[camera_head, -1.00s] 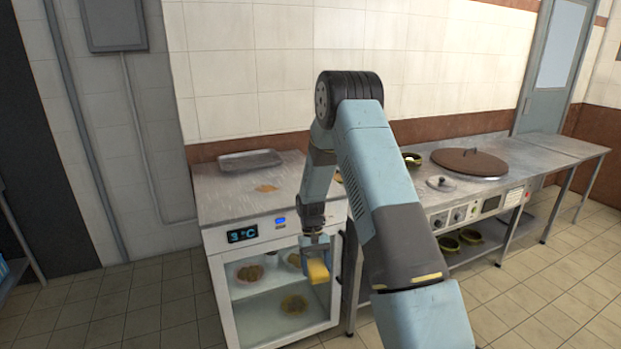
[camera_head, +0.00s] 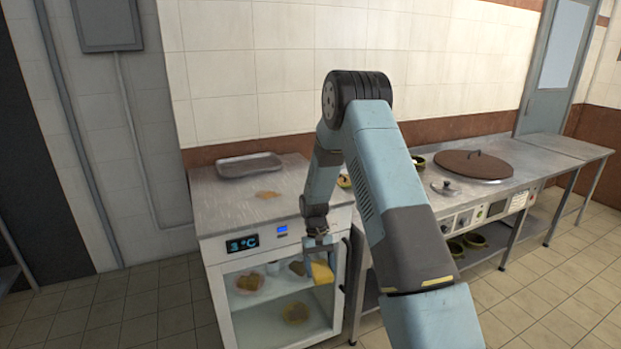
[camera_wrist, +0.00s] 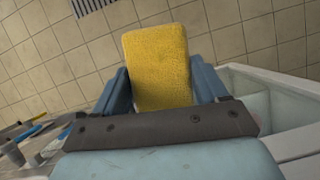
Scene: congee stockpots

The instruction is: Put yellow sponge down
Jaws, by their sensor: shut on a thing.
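The yellow sponge (camera_head: 321,272) is held in my gripper (camera_head: 318,252), in front of the glass-fronted fridge in the head view. In the wrist view, the yellow sponge (camera_wrist: 157,66) stands out between the two blue fingers of my gripper (camera_wrist: 160,88), which are shut on its sides. Tiled floor shows beyond the sponge in the wrist view, and it appears to touch nothing but the fingers.
Bowls of food sit inside. To the right, a counter carries a large brown lid (camera_head: 473,165) and a small lid (camera_head: 446,188). Floor at left is clear.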

